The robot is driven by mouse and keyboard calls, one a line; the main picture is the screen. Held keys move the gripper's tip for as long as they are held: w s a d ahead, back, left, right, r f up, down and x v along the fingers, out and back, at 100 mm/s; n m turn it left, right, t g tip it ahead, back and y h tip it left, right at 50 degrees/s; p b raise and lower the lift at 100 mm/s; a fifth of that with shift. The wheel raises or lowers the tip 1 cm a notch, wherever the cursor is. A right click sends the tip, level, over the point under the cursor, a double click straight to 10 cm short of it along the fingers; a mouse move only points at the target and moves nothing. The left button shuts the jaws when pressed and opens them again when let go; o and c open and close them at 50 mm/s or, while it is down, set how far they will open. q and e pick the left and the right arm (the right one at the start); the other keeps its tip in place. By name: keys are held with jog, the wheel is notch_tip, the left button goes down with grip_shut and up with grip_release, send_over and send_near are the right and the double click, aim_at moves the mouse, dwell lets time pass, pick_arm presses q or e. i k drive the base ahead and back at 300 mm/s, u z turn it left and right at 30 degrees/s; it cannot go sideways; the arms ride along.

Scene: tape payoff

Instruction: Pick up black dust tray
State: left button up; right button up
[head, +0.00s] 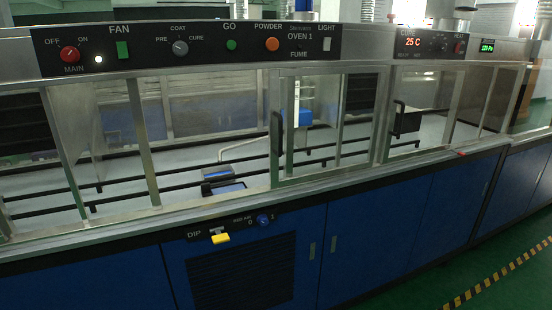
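No black dust tray can be made out for certain. Behind the glass front of the long metal enclosure (140,212), a small black and blue box (217,172) sits near the middle. A flat dark piece with a blue top (224,188) lies just in front of it; I cannot tell whether either one is the tray. A dark box-like part (406,122) shows behind the glass farther right. Neither of my grippers is in view.
A control panel (190,46) with knobs and buttons runs above the glass. A framed glass door (315,130) with a dark upright handle (276,135) is at the middle. Blue cabinets (375,235) stand below. Green floor with a striped line (500,275) is at lower right.

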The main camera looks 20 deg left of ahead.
aim_at(206, 191)
jog(key=u, duration=1.6)
jog(key=i, duration=0.9)
jog(key=z, duration=0.1)
